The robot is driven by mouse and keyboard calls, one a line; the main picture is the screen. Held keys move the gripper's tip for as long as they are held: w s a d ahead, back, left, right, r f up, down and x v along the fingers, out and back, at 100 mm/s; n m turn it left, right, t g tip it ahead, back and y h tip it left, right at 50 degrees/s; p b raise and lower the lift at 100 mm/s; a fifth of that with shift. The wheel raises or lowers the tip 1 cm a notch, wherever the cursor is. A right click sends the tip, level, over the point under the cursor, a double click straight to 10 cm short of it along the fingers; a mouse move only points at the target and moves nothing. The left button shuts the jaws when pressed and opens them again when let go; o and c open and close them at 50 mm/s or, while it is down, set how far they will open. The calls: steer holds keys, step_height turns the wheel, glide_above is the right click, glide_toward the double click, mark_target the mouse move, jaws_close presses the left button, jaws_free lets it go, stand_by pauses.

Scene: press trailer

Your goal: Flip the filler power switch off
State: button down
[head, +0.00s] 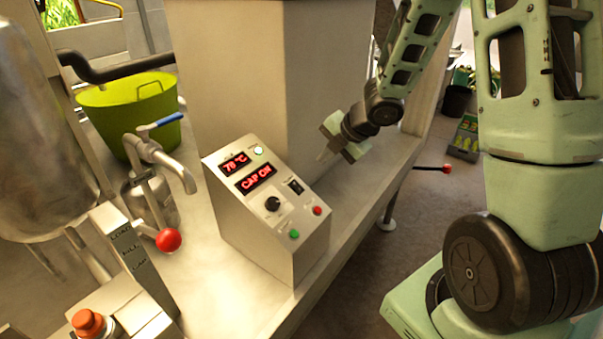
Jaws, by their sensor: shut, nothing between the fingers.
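The filler control box (268,206) stands on the bench in the middle of the head view. A black rocker switch (295,187) sits at the panel's right, above a black knob (272,204), a green button (294,234) and a red button (317,211). The rocker's position is too small to tell. My gripper (322,158) is shut and empty, behind and right of the box's upper edge, apart from the switch.
A large pale cabinet (230,70) rises behind the box. A tap with a blue handle (160,127), a red-knobbed lever (168,240) and a green tub (120,98) stand left. A red-tipped rod (447,169) sticks out right of the bench. A crate (466,138) lies on the floor.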

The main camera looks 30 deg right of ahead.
mark_target(295, 184)
steer(key=shift+w+r, duration=0.1)
steer(key=shift+r, duration=0.05)
stand_by(0.3)
steer(key=b+x, duration=0.1)
steer(key=x, duration=1.3)
steer(key=shift+b, duration=0.4)
steer(key=shift+w+a+f+b, duration=0.15)
steer(key=shift+f+b, duration=0.1)
steer(key=shift+b, duration=0.1)
steer(key=shift+r, duration=0.15)
